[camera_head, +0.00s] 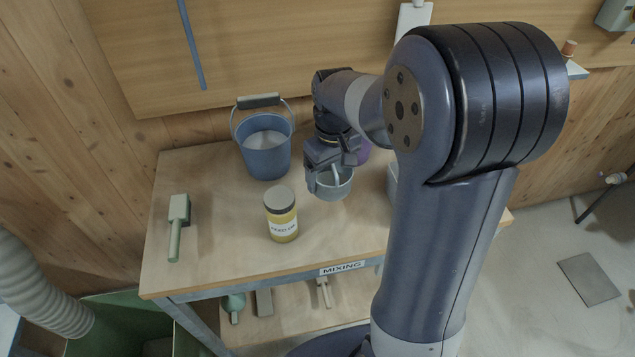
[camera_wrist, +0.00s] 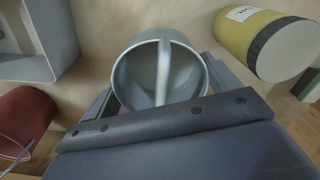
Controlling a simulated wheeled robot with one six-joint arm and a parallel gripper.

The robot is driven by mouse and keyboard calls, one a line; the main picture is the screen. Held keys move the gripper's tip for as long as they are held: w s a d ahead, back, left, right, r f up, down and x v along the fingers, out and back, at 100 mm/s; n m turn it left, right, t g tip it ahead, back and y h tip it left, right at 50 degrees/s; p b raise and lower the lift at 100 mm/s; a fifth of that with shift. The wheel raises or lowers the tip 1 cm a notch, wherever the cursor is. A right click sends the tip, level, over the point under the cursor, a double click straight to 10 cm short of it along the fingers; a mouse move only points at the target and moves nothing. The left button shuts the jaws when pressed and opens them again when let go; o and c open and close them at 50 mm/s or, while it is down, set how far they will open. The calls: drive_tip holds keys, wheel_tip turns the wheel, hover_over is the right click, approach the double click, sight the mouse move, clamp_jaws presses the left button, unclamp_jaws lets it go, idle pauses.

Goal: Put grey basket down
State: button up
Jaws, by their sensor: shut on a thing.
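The grey basket (camera_head: 333,187) is a small round container with a handle across its open top. It shows at the middle of the bench in the head view, and its open mouth shows in the wrist view (camera_wrist: 140,78). My gripper (camera_head: 328,165) is shut on the basket at its handle side. I cannot tell whether the basket's base touches the bench top. The fingertips are partly hidden by the gripper body.
Bench front middle is clear.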

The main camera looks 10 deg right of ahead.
wheel_tip(320, 180, down, 8)
drive_tip(key=shift+f, duration=0.15)
drive_tip(key=shift+f, duration=0.1)
drive_tip(key=o, duration=1.2)
drive_tip(key=shift+c, duration=0.2)
wheel_tip(320, 180, up, 12)
drive_tip(key=shift+s+r, duration=0.1)
drive_tip(key=shift+f, duration=4.6)
